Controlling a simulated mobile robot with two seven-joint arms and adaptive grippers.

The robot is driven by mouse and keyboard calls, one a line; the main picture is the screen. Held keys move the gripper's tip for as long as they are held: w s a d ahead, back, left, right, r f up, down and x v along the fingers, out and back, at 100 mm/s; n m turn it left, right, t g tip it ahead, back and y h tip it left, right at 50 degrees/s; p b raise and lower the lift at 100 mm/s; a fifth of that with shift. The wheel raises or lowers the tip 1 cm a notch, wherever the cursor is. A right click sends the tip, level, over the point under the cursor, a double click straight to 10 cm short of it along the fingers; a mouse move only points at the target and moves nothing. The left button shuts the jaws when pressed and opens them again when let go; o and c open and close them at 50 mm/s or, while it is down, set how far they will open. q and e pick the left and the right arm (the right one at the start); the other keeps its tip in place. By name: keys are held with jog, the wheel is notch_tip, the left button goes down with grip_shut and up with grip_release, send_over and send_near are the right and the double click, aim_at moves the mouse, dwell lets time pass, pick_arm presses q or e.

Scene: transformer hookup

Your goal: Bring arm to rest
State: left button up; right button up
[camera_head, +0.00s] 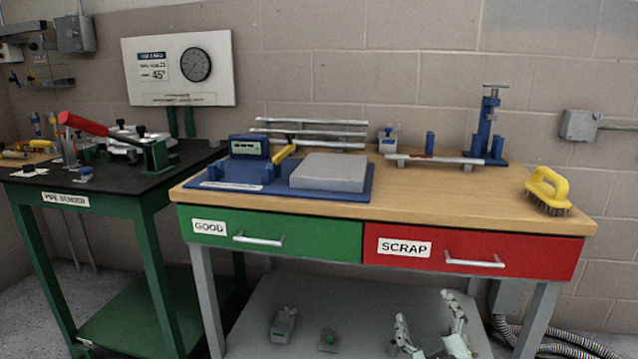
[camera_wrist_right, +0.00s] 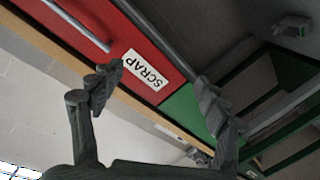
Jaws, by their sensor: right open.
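My right gripper (camera_head: 427,312) shows at the bottom of the head view, in front of the bench and below the red drawer. Its two fingers point up and stand apart, with nothing between them. In the right wrist view, the gripper (camera_wrist_right: 157,82) is open and empty, and the red SCRAP drawer front (camera_wrist_right: 160,45) shows beyond the fingers, apart from them. My left gripper is in neither view.
The wooden bench (camera_head: 440,205) has a green GOOD drawer (camera_head: 320,238) and a red SCRAP drawer (camera_head: 540,254), both shut. A yellow brush (camera_head: 548,188) lies near its right end. A green pipe bender table (camera_head: 130,205) stands left. A lower shelf (camera_head: 290,300) holds small items.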

jog(key=s+d+f+m+g+h, duration=0.1)
jog(key=s+d+f+m+g, duration=0.35)
jog(key=f, duration=0.75)
jog(key=s+d+f+g, duration=0.1)
jog(key=s+f+g, duration=0.3)
jog(key=s+f, duration=0.3)
jog(key=s+d+f+g, duration=0.1)
jog(key=s+f+g, duration=0.4)
jog(key=s, duration=1.1)
notch_tip(320, 180, down, 4)
jog(key=shift+r+y, duration=0.2)
jog(key=shift+y, duration=0.1)
jog(key=shift+d, duration=0.1)
